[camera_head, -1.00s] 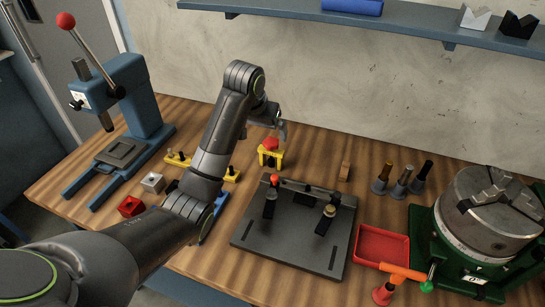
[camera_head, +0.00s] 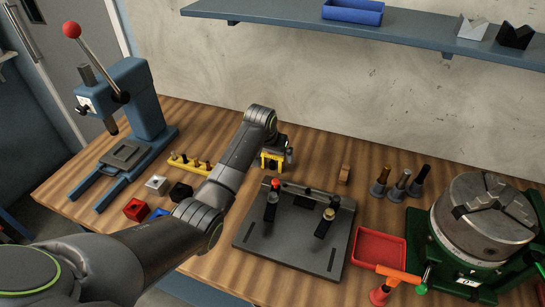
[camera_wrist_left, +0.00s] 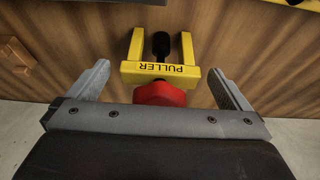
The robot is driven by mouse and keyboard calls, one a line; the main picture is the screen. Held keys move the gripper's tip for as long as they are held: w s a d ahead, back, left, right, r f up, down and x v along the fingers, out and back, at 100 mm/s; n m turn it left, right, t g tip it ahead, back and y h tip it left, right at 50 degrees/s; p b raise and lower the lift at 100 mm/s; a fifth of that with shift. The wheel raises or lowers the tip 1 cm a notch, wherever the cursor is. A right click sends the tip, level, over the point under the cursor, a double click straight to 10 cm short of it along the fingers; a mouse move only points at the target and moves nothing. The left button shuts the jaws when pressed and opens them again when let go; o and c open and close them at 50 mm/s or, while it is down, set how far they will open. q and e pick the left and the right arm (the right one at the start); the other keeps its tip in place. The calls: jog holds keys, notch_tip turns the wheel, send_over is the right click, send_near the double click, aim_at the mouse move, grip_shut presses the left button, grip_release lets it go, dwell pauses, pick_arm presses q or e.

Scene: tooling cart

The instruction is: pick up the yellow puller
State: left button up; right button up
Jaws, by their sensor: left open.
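The yellow puller (camera_head: 270,163) stands on the wooden bench near the wall, behind the dark fixture plate. In the left wrist view the puller (camera_wrist_left: 160,70) shows its yellow frame lettered PULLER, a black screw and a red knob (camera_wrist_left: 159,93). My left gripper (camera_wrist_left: 160,82) is open, with one finger on each side of the puller and a visible gap to both. In the head view my left gripper (camera_head: 278,150) is over the puller and hides its top. My right gripper is not in view.
The dark fixture plate (camera_head: 287,247) with two clamps lies in front of the puller. A small wooden block (camera_head: 344,173) stands to its right. A yellow rack (camera_head: 190,164) is to the left. A red tray (camera_head: 379,249) and a green-based chuck (camera_head: 487,222) are at the right.

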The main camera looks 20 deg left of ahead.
pick_arm(q)
jog(key=shift+x, duration=0.9)
jog(key=shift+c, duration=0.3)
jog(key=shift+r, duration=0.1)
jog(key=c, duration=1.4)
